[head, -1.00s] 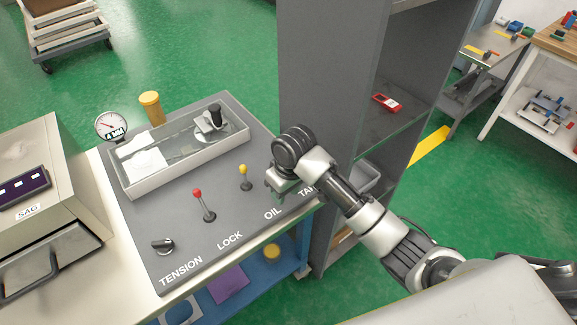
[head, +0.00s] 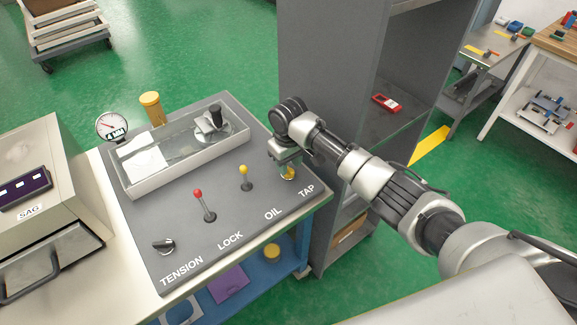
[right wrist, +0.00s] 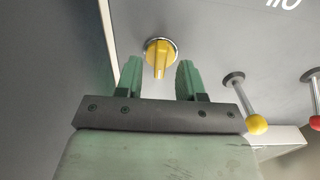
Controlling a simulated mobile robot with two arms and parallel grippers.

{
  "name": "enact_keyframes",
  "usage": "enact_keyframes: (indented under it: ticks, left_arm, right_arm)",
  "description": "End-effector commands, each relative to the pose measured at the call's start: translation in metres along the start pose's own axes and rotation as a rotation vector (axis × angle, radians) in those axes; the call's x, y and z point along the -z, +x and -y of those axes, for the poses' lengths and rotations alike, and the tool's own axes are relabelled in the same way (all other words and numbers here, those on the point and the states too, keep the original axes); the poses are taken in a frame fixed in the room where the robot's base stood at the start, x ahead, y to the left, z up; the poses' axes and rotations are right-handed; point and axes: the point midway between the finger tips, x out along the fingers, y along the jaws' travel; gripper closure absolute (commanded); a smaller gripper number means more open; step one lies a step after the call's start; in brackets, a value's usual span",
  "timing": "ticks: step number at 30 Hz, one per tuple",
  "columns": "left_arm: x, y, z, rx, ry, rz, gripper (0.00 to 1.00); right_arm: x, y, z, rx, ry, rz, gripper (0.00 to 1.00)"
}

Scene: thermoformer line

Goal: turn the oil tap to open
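The oil tap is a small yellow knob (head: 289,174) on the grey panel, behind the words OIL and TAP. In the right wrist view the tap (right wrist: 160,54) is a yellow handle on a round metal base, and the handle points toward my gripper. My right gripper (head: 286,166) is over the tap and partly hides it in the head view. In the right wrist view my right gripper (right wrist: 157,68) is open, with a green finger on each side of the handle's end and gaps between. My left gripper is not in view.
A yellow-ball lever (head: 244,178), a red-ball lever (head: 201,205) and a black knob (head: 164,245) stand left of the tap. A shallow tray (head: 190,172) lies behind them. A tall grey cabinet (head: 325,80) rises close behind my right arm.

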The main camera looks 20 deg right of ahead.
Motion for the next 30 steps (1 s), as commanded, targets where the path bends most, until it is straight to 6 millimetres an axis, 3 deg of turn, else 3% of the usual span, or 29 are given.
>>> enact_keyframes:
  ticks: [6,14,15,22,30]
  left_arm:
    - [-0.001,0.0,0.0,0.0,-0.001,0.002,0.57]
    - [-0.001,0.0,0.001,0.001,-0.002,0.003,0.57]
    - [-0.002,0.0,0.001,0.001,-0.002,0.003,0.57]
    - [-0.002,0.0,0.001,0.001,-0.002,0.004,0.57]
    - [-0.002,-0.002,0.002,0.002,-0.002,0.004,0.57]
  right_arm:
    - [0.0,0.018,0.0,0.0,0.001,0.0,0.62]
    - [0.0,0.02,0.0,0.0,0.0,-0.001,0.62]
    - [0.0,0.02,0.0,0.0,0.0,-0.001,0.63]
    - [0.0,0.019,0.0,0.0,0.0,-0.001,0.98]
    - [0.0,0.018,0.0,0.0,0.01,-0.001,1.0]
